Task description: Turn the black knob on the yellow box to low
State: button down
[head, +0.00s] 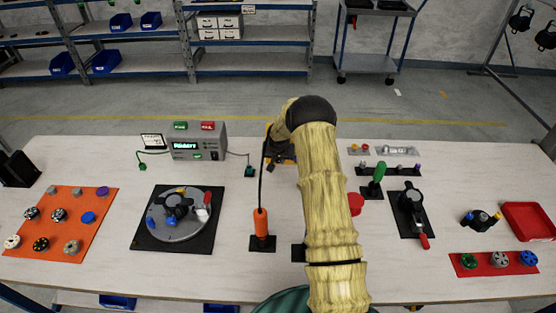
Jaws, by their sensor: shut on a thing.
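A yellow box (286,160) stands toward the back of the table, just left of the middle. Only a small part of it shows, with dark parts beside it. My own arm rises in front and bends over at the top, covering much of that area. The black knob cannot be made out, so its setting cannot be read. My gripper is hidden behind my arm, and its place against the knob cannot be seen.
The pale table (110,160) holds a grey box with a display (198,142), a round fixture on a black mat (143,238), an orange-handled tool (260,222) with a dark cable, an orange knob mat (35,215), a black clamp (410,200) and a red tray (530,218).

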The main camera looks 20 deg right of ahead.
jog(key=shift+a+f+h+b, duration=0.1)
jog(key=shift+f+h+b, duration=0.05)
jog(key=shift+h+b, duration=0.2)
jog(key=shift+w+a+f+g+h+b, duration=0.15)
jog(key=shift+g+h+b, duration=0.35)
jog(key=shift+b, duration=0.7)
jog(key=h+b, duration=0.1)
jog(key=b, duration=0.1)
jog(key=n+h+b, duration=0.1)
jog(key=h+b, duration=0.1)
jog(key=shift+w+a+f+g, duration=0.1)
jog(key=shift+a+f+g, duration=0.05)
jog(key=shift+a+g, duration=0.25)
jog(key=g+h+b, duration=0.1)
jog(key=h+b, duration=0.2)
jog(key=shift+a+n, duration=0.15)
jog(key=shift+n, duration=0.25)
jog(key=shift+h+b, duration=0.65)
jog(key=shift+h, duration=0.1)
jog(key=shift+w, duration=0.1)
jog(key=c, duration=1.2)
grip_release()
jog(key=shift+c, duration=0.2)
